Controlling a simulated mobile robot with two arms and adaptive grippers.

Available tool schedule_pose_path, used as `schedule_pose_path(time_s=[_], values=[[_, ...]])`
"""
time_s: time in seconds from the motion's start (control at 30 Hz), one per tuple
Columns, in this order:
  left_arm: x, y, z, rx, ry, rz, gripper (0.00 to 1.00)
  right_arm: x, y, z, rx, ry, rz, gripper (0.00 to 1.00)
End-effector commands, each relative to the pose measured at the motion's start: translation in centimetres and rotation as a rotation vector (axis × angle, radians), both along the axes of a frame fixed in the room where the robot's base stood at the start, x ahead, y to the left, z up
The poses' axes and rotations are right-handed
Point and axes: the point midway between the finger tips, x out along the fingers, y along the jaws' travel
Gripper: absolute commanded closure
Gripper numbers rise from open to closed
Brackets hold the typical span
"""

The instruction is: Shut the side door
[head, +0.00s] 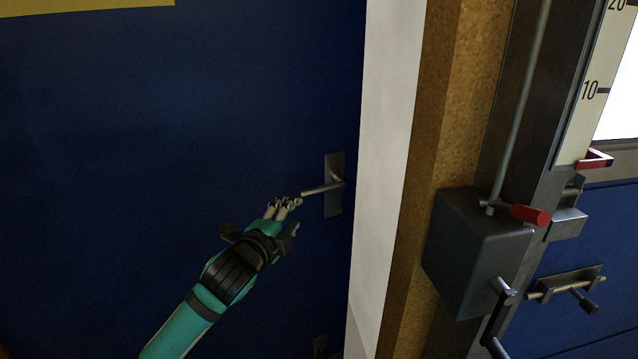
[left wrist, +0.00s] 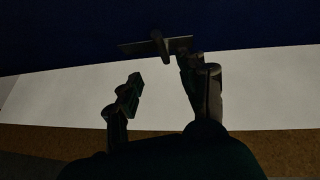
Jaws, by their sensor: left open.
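The side door (head: 180,110) is a large dark blue panel filling the left of the head view. Its lever handle (head: 325,188) sits on a grey metal plate near the door's right edge. My left gripper (head: 288,213) is open and empty, just left of and slightly below the lever's free end. In the left wrist view the handle (left wrist: 160,45) and its plate show beyond the fingers of the left gripper (left wrist: 160,92). Whether a finger touches the lever I cannot tell. My right gripper is not in view.
A white frame strip (head: 385,150) and a cork-like post (head: 455,120) stand right of the door. A grey box (head: 475,250) with a red-gripped lever (head: 528,214) and a crank (head: 500,310) juts out farther right. A latch (head: 565,287) is on another blue panel.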

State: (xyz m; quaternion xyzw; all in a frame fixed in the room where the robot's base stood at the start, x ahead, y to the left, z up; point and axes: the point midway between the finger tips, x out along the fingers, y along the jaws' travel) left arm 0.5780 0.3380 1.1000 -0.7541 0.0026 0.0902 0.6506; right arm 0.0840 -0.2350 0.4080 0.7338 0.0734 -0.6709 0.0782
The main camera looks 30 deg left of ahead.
Motion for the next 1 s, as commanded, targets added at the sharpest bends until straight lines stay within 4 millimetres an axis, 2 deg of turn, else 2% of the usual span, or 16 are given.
schedule_pose_path(time_s=[0.4,0.6,0.8,1.0], values=[[9.1,1.0,-0.9,-0.004,-0.001,0.001,0.59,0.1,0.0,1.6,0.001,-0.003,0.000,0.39],[12.7,1.4,-1.5,-0.002,-0.002,0.000,0.59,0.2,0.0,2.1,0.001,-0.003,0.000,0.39],[14.5,1.6,-1.9,-0.002,-0.002,-0.002,0.59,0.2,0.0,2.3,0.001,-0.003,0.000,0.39],[14.9,1.6,-2.0,0.000,-0.003,-0.002,0.59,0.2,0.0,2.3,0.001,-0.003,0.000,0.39]])
